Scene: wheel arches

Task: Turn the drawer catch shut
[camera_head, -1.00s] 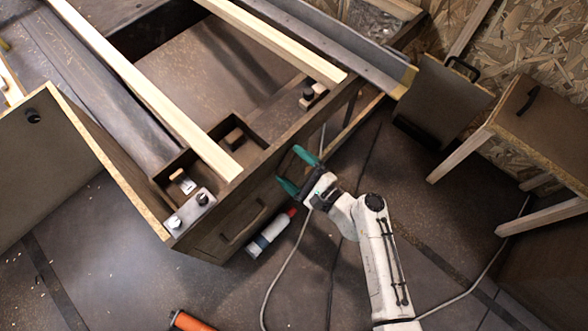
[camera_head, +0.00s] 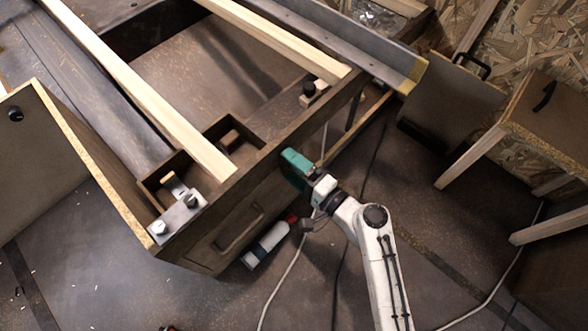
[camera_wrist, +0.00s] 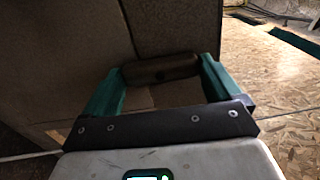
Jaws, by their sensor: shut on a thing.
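The drawer catch (camera_wrist: 160,69) is a short, dark brown, bar-like piece on the cabinet face, seen in the wrist view. My gripper (camera_wrist: 161,82) has its two green fingers at either end of it and is shut on it. In the head view my gripper (camera_head: 297,166) is against the front of the dark wooden cabinet, near its top edge, and hides the catch. The drawer front (camera_head: 215,243), with a dark bar handle, is left of my gripper. Whether the catch is turned cannot be told.
A white bottle (camera_head: 264,246) lies on the floor below my gripper, with a pale cable beside it. Pale wooden rails (camera_head: 165,110) lie across the cabinet top. A wooden table (camera_head: 550,130) stands to the right. The floor between is mostly clear.

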